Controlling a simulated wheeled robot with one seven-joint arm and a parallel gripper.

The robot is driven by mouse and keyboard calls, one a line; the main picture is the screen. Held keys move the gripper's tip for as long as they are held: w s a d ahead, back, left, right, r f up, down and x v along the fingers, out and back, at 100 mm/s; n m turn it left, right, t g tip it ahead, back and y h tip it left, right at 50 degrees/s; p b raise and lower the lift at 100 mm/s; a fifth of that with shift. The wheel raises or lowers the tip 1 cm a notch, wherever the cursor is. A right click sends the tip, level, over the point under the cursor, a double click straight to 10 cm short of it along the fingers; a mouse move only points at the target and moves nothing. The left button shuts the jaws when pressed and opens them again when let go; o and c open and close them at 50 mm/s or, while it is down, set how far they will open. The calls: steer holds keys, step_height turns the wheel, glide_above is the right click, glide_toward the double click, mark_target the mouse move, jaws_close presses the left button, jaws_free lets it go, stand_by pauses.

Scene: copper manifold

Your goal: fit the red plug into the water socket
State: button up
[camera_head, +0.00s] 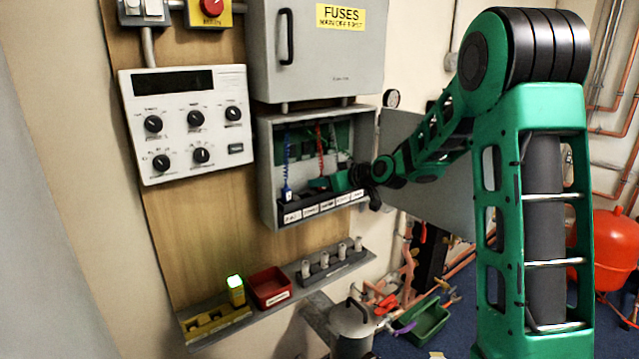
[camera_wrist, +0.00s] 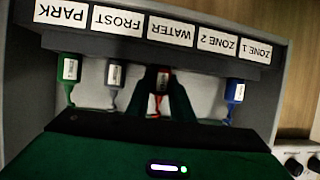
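The red plug (camera_wrist: 158,80) is between the two dark green fingers of my gripper (camera_wrist: 162,98), which look shut on it. In the wrist view, which is upside down, the plug is at the dark socket row, in line with the WATER label (camera_wrist: 172,30). I cannot tell whether it is seated or just at the socket mouth. In the head view my gripper (camera_head: 328,184) reaches into the open grey box (camera_head: 266,170) and hides the plug. The red cord (camera_head: 320,142) hangs above it. The socket row (camera_head: 290,211) runs along the box's bottom.
Green (camera_wrist: 70,68), grey (camera_wrist: 115,75) and blue (camera_wrist: 235,90) plugs stand at PARK, FROST and ZONE 1. ZONE 2 (camera_wrist: 216,42) shows no plug. The open box door (camera_head: 425,160) is behind my arm. A shelf below carries a red tray (camera_head: 270,287).

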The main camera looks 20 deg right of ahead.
steer(key=o, duration=0.5)
steer(key=v, duration=1)
steer(key=shift+s, duration=0.3)
steer(key=shift+d, duration=0.15)
steer(key=s+d+f+m+g+h, duration=0.1)
steer(key=s+d+f+m+g, duration=0.1)
steer(key=s, duration=1.2)
steer(key=s+d+f+m+g+h, duration=0.2)
steer(key=s+f+m+g, duration=0.3)
steer(key=s, duration=1)
steer(key=s+d+f+m+g+h, duration=0.2)
steer(key=s+d+f+m+g, duration=0.2)
steer(key=s, duration=1)
steer(key=shift+s+g, duration=0.35)
steer(key=shift+g, duration=0.35)
